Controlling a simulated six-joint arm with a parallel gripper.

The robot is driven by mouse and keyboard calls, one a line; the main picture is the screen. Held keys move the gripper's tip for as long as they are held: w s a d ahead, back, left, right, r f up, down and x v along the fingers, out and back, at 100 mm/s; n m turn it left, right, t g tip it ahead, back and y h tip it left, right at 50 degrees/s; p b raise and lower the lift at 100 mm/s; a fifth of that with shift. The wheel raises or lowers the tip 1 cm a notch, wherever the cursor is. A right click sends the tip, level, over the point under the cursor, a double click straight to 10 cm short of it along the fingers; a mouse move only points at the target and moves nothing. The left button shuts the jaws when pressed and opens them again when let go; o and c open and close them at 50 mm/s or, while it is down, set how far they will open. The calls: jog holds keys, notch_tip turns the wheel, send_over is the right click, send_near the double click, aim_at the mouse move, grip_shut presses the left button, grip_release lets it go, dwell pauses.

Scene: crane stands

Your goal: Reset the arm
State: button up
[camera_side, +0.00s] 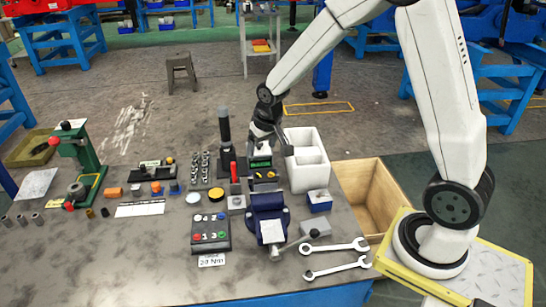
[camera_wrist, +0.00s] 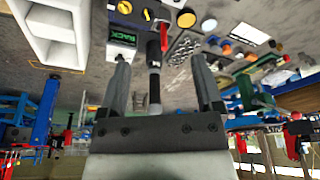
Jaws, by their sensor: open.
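My gripper (camera_side: 264,145) is over the back of the bench, just right of an upright black post (camera_side: 225,130) in the side view. In the wrist view my gripper (camera_wrist: 158,65) has its two fingers spread wide. The black post (camera_wrist: 154,72) appears between them there, with no visible contact with either finger. Nothing is seen held. A small box with a green display (camera_wrist: 122,38) reading RACK lies beyond the fingertips; part of it shows beneath my gripper in the side view (camera_side: 261,163).
A white divided bin (camera_side: 307,160) stands close right of my gripper. A blue vise (camera_side: 268,215), a button box (camera_side: 210,232), two wrenches (camera_side: 335,247) and a green press (camera_side: 80,160) occupy the bench. An open wooden crate (camera_side: 375,200) is beside it. The air above is clear.

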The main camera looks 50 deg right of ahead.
jog(key=s+a+n+y, duration=0.1)
jog(key=s+a+n, duration=0.2)
jog(key=s, duration=1.2)
jog(key=shift+s+a+r, duration=0.3)
jog(key=shift+a+r, duration=0.05)
jog(key=shift+a, duration=1.3)
